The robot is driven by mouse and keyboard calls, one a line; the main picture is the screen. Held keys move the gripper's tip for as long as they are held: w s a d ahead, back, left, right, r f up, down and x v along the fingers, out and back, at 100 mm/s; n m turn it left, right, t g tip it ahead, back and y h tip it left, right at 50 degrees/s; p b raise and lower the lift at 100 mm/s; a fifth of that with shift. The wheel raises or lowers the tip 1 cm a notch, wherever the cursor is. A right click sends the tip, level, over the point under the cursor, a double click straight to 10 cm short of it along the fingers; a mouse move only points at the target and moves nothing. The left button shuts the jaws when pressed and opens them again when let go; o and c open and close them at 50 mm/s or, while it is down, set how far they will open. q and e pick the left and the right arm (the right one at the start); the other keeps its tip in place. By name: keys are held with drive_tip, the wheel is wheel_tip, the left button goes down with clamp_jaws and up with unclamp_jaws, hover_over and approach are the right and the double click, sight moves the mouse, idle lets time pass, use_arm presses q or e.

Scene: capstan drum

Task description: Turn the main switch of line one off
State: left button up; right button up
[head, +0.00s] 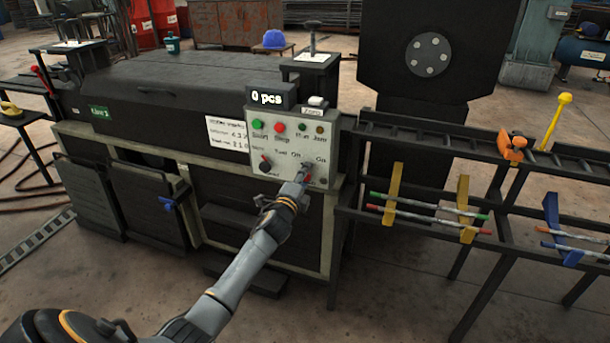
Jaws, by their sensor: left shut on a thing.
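A control panel (288,145) is on the front of a dark machine. It has a green button (257,124), a red button (280,127), and two small lamps beside them. A black rotary knob (265,164) is at its lower left. My right gripper is out of view.
A display (268,98) reading "0 pcs" tops the panel. A green label (98,112), perhaps a line number, is on the machine's left. A rack (437,132) with coloured rods is at the right. Black doors (96,195) stand in front at left.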

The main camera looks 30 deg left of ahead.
use_arm(q)
drive_tip(key=shift+n, duration=0.6)
drive_tip(key=o, duration=1.1)
drive_tip(key=shift+o, duration=0.2)
drive_tip(key=v, duration=1.2)
